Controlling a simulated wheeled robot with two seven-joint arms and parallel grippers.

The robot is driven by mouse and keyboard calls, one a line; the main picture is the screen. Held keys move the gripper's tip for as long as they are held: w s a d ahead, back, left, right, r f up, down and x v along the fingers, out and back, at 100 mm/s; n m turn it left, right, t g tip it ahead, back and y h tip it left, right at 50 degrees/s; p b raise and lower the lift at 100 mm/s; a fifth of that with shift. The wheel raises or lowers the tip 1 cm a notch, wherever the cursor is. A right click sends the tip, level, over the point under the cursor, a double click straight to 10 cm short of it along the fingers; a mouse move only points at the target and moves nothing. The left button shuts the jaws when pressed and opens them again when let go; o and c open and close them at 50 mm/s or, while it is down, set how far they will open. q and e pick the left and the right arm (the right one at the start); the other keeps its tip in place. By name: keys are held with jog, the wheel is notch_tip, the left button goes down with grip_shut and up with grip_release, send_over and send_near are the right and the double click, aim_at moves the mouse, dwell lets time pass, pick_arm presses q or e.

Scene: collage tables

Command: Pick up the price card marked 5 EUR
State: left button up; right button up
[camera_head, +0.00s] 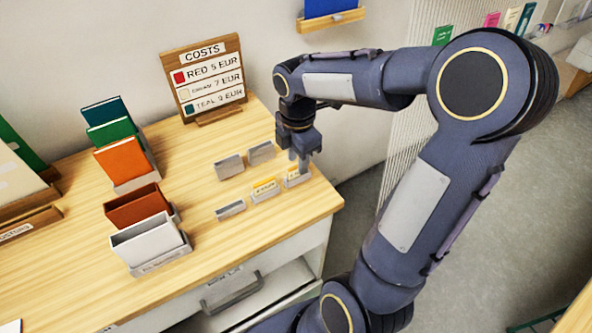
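A small white card with a yellow band (264,184) stands in a grey holder on the wooden table; its print is too small to read surely. A second similar card (292,173) stands in a holder to its right, partly hidden by my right gripper. I cannot tell which one is marked 5 EUR. My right gripper (304,167) points down at this right-hand card, with its fingertips at or just beside the card's top. Whether the fingers are open or shut on it does not show. My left gripper is out of view.
Three grey holders (229,166) without visible cards stand nearby. A COSTS board (206,80) lists RED 5, a middle line 7 and TEAL 9 EUR. Coloured folders in racks (122,158) stand at left. The table (205,275) is bare in front, above an open drawer (262,297).

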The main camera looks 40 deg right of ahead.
jog(key=shift+f, duration=0.9)
jog(key=shift+c, duration=0.3)
grip_shut()
jog(key=shift+r, duration=0.1)
